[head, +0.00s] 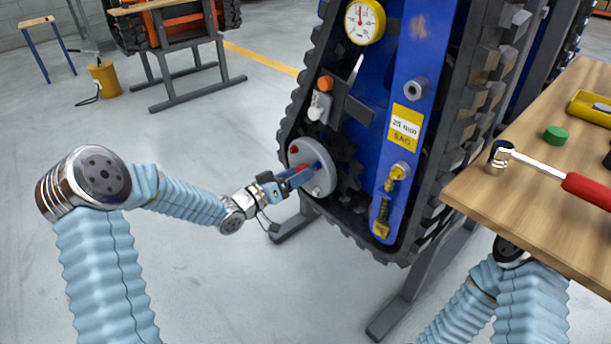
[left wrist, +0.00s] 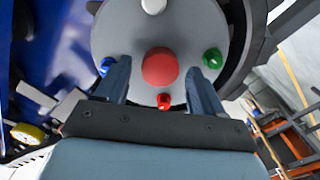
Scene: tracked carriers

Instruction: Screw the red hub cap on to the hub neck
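The red hub cap (left wrist: 160,68) sits at the centre of the round grey hub face (left wrist: 125,30) in the left wrist view. It covers the hub neck, so I cannot tell how far it is seated. In the head view the hub face (head: 326,178) is on the tracked carrier's lower left side, and a little of the red cap shows between the fingers. My left gripper (head: 300,175) reaches the hub face. Its blue fingers (left wrist: 158,76) stand on either side of the cap, with a visible gap on both sides. My right gripper is out of view; only its arm shows.
Small red (left wrist: 164,101), green (left wrist: 213,58) and blue (left wrist: 107,66) knobs ring the hub face close to the fingers. A wooden table (head: 520,205) at right bears a red-handled ratchet (head: 585,188) and a green cap (head: 556,135). The floor at left is mostly clear.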

